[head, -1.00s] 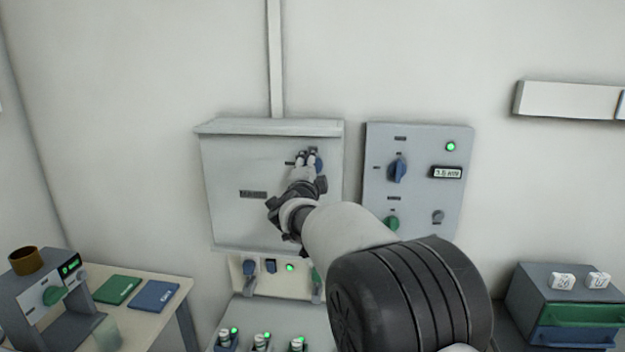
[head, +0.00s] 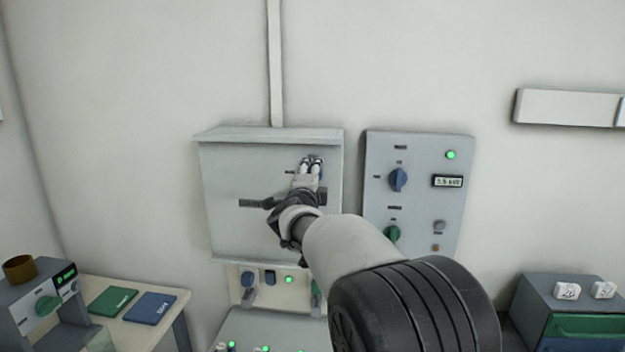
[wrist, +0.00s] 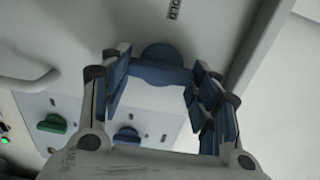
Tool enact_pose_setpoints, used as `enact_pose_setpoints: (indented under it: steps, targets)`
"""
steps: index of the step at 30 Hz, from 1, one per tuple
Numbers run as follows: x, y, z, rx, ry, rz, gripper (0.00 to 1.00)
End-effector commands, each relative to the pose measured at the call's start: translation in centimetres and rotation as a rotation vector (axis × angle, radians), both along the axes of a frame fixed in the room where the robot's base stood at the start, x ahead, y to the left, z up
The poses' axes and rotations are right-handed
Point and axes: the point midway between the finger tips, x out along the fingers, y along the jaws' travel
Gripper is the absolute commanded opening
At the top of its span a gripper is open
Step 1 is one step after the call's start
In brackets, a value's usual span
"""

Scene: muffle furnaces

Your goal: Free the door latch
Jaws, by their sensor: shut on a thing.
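The door latch, a blue turn knob with a raised bar (wrist: 161,72), sits on the upper right of the grey cabinet door (head: 228,178). My gripper (head: 311,161) reaches it from the front and is shut on it. In the wrist view my gripper's blue-padded fingers (wrist: 160,62) stand on either side of the knob's bar. The bar lies roughly across from finger to finger. In the head view the fingers hide most of the knob. The cabinet door looks closed.
A grey panel (head: 431,151) with a blue knob (head: 398,180), a green knob (head: 392,233) and a display stands close right. Small switches (head: 270,278) sit below the cabinet. A desk with green and blue booklets (head: 149,307) is at left, drawers (head: 575,326) at right.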

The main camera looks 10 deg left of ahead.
Motion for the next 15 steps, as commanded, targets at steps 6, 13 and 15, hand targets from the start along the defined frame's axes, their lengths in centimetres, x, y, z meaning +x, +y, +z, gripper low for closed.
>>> enact_pose_setpoints:
  steps: [6, 13, 15]
  targets:
    - [0.00, 0.00, 0.04, 0.002, 0.000, 0.000, 0.70]
    - [0.00, 0.00, 0.01, 0.001, 0.000, 0.000, 0.77]
    - [0.00, 0.00, 0.01, 0.001, 0.000, 0.000, 0.77]
